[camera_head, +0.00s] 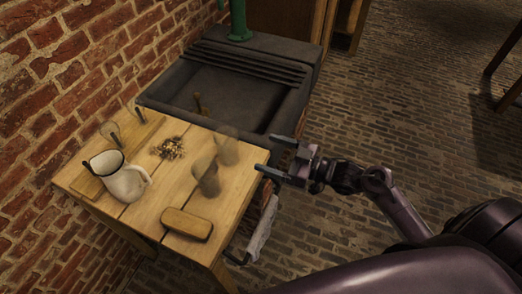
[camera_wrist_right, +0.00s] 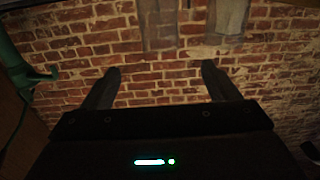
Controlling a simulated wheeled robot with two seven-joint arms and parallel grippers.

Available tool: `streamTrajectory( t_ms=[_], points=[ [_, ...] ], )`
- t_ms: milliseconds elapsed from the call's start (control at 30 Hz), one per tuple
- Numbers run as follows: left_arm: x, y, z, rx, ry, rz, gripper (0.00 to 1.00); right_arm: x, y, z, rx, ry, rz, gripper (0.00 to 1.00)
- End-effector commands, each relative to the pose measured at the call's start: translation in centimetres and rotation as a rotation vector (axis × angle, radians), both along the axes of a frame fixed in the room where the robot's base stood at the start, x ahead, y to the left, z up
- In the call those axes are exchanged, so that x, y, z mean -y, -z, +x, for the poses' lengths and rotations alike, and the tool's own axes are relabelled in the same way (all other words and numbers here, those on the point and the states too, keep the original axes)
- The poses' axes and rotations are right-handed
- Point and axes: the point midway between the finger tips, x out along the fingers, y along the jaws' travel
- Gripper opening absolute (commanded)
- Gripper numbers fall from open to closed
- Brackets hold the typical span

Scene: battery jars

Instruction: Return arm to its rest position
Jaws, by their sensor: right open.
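My right gripper (camera_head: 264,153) is open and empty, at the right edge of the wooden table (camera_head: 177,190). In the right wrist view its two fingers (camera_wrist_right: 160,70) stand wide apart with only brick wall between them. Two see-through greyish jars, one farther back (camera_head: 228,151) and one nearer (camera_head: 208,180), stand on the table left of the gripper, apart from it. Two see-through jar shapes also show at the top of the right wrist view, left (camera_wrist_right: 158,25) and right (camera_wrist_right: 228,18). My left gripper is not in view.
A white jug (camera_head: 126,182), a pile of small bits (camera_head: 170,148) and a wooden block (camera_head: 187,223) are on the table. A dark sink (camera_head: 225,97) with a green tap (camera_head: 238,20) adjoins behind. A cloth (camera_head: 260,232) hangs at the table's right side. Open brick floor lies right.

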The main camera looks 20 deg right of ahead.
Motion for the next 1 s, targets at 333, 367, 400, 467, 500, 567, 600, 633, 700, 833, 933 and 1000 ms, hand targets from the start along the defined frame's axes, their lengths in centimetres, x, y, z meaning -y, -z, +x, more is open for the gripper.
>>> streamTrajectory(
  t_ms=[333,367,400,467,500,567,600,633,700,833,933,1000],
  points=[
    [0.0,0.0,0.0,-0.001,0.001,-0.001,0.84,0.1,0.0,-0.1,-0.001,-0.001,0.001,0.82],
    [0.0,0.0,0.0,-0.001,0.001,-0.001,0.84,0.1,0.0,-0.1,-0.001,0.000,0.001,0.82],
    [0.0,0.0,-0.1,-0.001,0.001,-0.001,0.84,0.1,0.0,-0.1,-0.001,0.000,0.001,0.82],
    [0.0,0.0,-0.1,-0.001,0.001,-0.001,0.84,0.1,0.0,-0.1,-0.001,0.000,0.001,0.82],
    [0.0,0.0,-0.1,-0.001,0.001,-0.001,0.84,0.1,0.0,-0.1,-0.001,0.000,0.001,0.82],
    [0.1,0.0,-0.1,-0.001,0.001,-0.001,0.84,0.0,0.1,-0.1,-0.003,0.003,-0.005,0.82],
    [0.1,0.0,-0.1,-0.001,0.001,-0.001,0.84,-0.1,0.2,0.0,-0.007,0.009,-0.015,0.82],
    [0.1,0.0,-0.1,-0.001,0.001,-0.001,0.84,-0.3,0.3,0.0,-0.014,0.017,-0.027,0.82],
    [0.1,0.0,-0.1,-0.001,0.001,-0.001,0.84,-0.8,0.9,0.2,-0.036,0.048,-0.073,0.82],
    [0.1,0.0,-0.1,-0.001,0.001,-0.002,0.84,-1.7,2.1,0.8,-0.111,0.151,-0.205,0.82],
    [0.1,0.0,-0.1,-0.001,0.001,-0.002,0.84,-1.8,2.9,0.8,-0.196,0.248,-0.313,0.82],
    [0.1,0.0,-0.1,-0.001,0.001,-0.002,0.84,-1.7,3.3,0.4,-0.266,0.314,-0.380,0.82]
  ],
)
